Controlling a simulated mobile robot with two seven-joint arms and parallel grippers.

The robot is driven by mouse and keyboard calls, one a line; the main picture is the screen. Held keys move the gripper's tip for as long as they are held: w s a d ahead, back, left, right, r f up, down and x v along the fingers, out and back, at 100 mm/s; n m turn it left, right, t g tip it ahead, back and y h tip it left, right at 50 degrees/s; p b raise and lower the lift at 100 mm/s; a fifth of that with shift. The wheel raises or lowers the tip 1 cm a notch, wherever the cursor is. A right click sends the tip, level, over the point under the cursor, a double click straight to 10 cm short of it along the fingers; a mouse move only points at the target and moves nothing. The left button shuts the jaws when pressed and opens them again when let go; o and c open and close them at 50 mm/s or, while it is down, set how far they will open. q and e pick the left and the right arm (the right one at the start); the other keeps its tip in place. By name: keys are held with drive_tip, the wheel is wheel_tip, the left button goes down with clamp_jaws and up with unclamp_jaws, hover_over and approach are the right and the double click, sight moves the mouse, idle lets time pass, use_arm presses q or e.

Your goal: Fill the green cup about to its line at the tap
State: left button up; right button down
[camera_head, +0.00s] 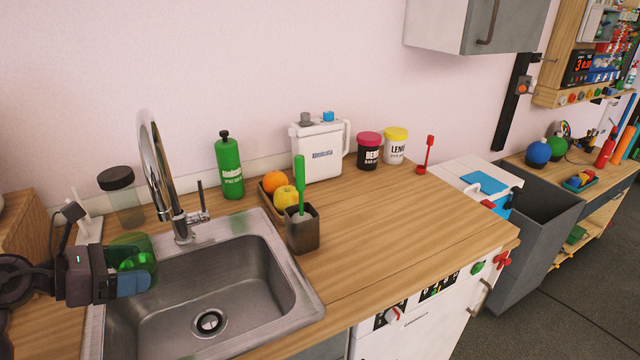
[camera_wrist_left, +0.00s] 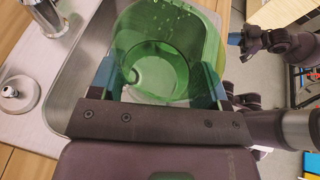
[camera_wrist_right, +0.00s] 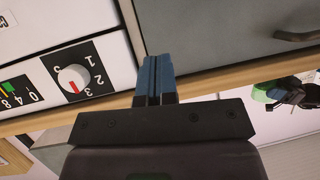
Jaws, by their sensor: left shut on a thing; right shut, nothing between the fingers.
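My left gripper (camera_head: 130,282) is shut on the see-through green cup (camera_head: 134,250), holding it over the left part of the sink (camera_head: 240,300). The chrome tap (camera_head: 160,185) stands just right of the cup; the cup is beside the spout, not clearly under it. In the left wrist view the cup (camera_wrist_left: 165,50) sits between both fingers, with droplets on its wall. I cannot make out a fill line or a water level. No stream shows from the tap. My right gripper (camera_wrist_right: 155,82) is shut and empty in front of the counter's front, outside the head view.
A dark brush holder (camera_head: 302,230) and a fruit box (camera_head: 270,200) stand right of the sink. A green bottle (camera_head: 229,165) and a white jug (camera_head: 318,150) are behind. A dark-lidded jar (camera_head: 122,195) stands behind the cup.

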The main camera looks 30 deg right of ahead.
sight(149, 239)
use_arm(q)
drive_tip(key=shift+r, duration=3.05)
use_arm(e)
drive_tip(key=s+d+f+g+h, duration=0.2)
drive_tip(key=s+d+f, duration=0.1)
drive_tip(key=f, duration=0.4)
drive_tip(key=shift+s, duration=0.8)
drive_tip(key=shift+d, duration=0.1)
